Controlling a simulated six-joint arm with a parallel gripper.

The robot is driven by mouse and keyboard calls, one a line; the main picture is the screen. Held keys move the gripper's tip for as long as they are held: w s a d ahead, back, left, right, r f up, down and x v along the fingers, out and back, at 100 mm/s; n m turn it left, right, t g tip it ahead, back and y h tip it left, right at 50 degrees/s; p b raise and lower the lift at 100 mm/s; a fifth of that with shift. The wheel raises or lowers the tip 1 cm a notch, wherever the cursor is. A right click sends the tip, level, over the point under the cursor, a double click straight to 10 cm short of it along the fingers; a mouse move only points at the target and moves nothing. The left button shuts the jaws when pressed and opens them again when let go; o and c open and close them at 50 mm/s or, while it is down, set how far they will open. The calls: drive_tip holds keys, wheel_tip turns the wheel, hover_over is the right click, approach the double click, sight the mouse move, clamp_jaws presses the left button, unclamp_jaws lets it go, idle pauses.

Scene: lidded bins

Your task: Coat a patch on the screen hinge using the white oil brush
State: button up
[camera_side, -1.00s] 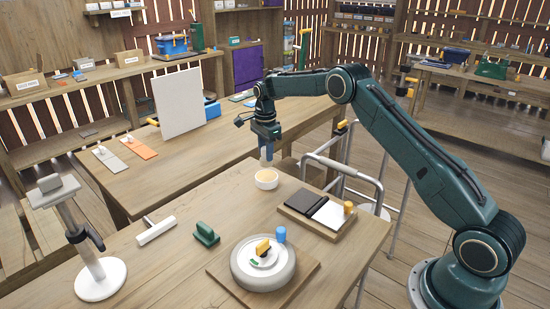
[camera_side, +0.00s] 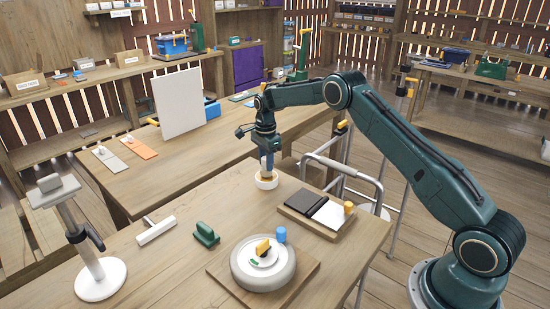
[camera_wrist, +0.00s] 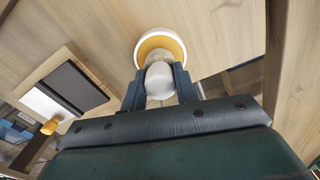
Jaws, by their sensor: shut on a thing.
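My gripper (camera_side: 267,160) points straight down over a small white bowl (camera_side: 257,184) near the far edge of the front table. In the wrist view my gripper (camera_wrist: 158,88) is shut on the white oil brush (camera_wrist: 160,77), seen from its rounded white top. The bowl (camera_wrist: 166,31) lies right below, with an orange-yellow inside. The brush's lower end is at or in the bowl; its tip is hidden. A white upright panel (camera_side: 178,103), perhaps the screen, stands on the far table. I cannot make out its hinge.
A board with a dark and a white panel (camera_side: 328,213) lies right of the bowl. A round grey dish (camera_side: 240,273), a green block (camera_side: 206,235), a white bar (camera_side: 156,230) and a white stand (camera_side: 100,285) are nearer. A metal frame (camera_side: 345,170) stands beside the table.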

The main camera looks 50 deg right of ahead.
sight(265, 161)
drive_tip(key=shift+f, duration=0.55)
idle(1.5)
drive_tip(key=shift+r, duration=3.55)
drive_tip(key=shift+s+a+f+n, duration=0.25)
drive_tip(key=shift+s+a+n, duration=0.15)
drive_tip(key=shift+a+n, duration=0.35)
drive_tip(key=s+a+f+n, duration=0.2)
drive_tip(key=s+a+n, duration=0.4)
drive_tip(key=s+n, duration=0.3)
drive_tip(key=s+a+f+n, duration=0.2)
drive_tip(key=s+a+n, duration=0.5)
drive_tip(key=s+n, duration=0.3)
drive_tip(key=shift+s+a+f, duration=0.2)
drive_tip(key=shift+s+f, duration=0.2)
drive_tip(key=shift+d+n, duration=0.1)
drive_tip(key=shift+n, duration=0.15)
